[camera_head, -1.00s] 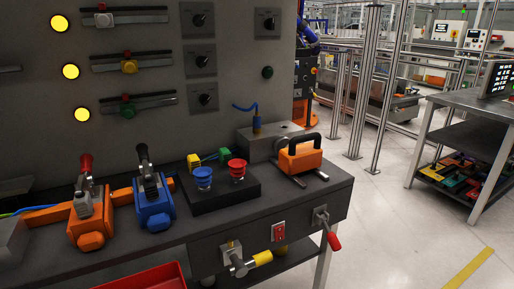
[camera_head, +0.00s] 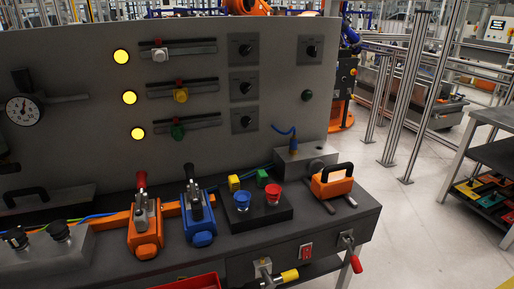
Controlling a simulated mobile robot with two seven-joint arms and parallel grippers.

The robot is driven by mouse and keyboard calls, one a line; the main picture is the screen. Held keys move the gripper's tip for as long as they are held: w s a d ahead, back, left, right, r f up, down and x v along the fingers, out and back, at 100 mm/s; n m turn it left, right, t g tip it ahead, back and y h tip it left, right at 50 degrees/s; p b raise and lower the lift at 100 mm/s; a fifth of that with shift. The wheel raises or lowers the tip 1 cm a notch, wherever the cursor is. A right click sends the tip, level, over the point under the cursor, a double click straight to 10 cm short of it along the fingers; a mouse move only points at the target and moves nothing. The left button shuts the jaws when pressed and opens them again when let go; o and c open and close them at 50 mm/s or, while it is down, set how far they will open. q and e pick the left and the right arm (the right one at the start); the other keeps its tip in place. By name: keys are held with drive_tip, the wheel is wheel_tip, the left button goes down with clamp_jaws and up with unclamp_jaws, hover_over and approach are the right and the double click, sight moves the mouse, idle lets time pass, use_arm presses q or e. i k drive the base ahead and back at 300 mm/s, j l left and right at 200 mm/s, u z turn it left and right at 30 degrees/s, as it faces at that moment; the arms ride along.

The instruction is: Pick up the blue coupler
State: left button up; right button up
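A blue hose (camera_head: 279,130) ends in a small upright blue fitting (camera_head: 293,145) on top of a grey metal block (camera_head: 300,162) at the back of the workbench. This fitting looks most like the blue coupler, but it is small and I cannot tell for certain. A blue toggle clamp (camera_head: 200,222) with a black handle stands left of it on the bench. Neither of my grippers shows in the head view.
A red tray (camera_head: 190,283) lies below the front edge. Open floor (camera_head: 430,235) is at right.

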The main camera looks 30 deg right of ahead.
sight(293, 149)
drive_tip(key=l+u, duration=0.35)
drive_tip(key=u, duration=0.15)
drive_tip(key=l+u, duration=0.3)
drive_tip(key=u, duration=0.2)
drive_tip(key=k+l+u, duration=0.25)
drive_tip(key=l, duration=0.15)
drive_tip(key=k+l+u, duration=0.2)
drive_tip(key=l, duration=0.2)
drive_tip(key=k+l+u, duration=0.1)
drive_tip(key=l, duration=0.3)
drive_tip(key=k+l+u, duration=0.15)
drive_tip(key=k+l, duration=0.15)
